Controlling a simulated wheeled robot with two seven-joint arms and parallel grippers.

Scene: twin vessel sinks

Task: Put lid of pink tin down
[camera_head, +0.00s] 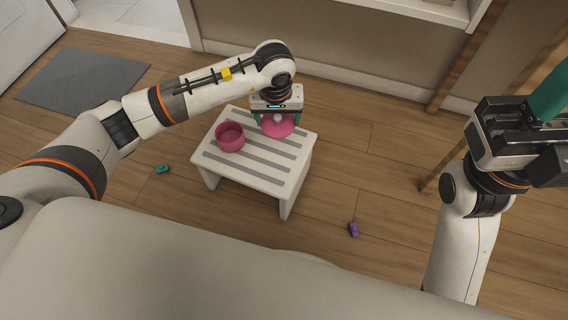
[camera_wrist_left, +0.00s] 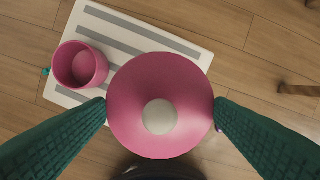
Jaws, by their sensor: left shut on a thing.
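The pink tin (camera_head: 230,137) stands open and upright on a small white stool (camera_head: 240,172) with grey stripes. It also shows in the left wrist view (camera_wrist_left: 68,72), with a rounded pink shape inside. My left gripper (camera_head: 278,120) is shut on the pink lid (camera_head: 285,130), to the right of the tin. In the left wrist view the lid (camera_wrist_left: 135,90) is a pink disc with a pale round knob, its rim between the two green fingers. I cannot tell whether the lid touches the stool. My right gripper (camera_head: 540,110) is at the right edge, its fingertips cut off.
A small teal object (camera_head: 162,169) lies on the floor left of the stool, and a purple one (camera_head: 353,230) to its right. A grey mat (camera_head: 82,78) lies at the back left. Wooden poles (camera_head: 478,60) stand at the right. Bare stool top shows around the tin.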

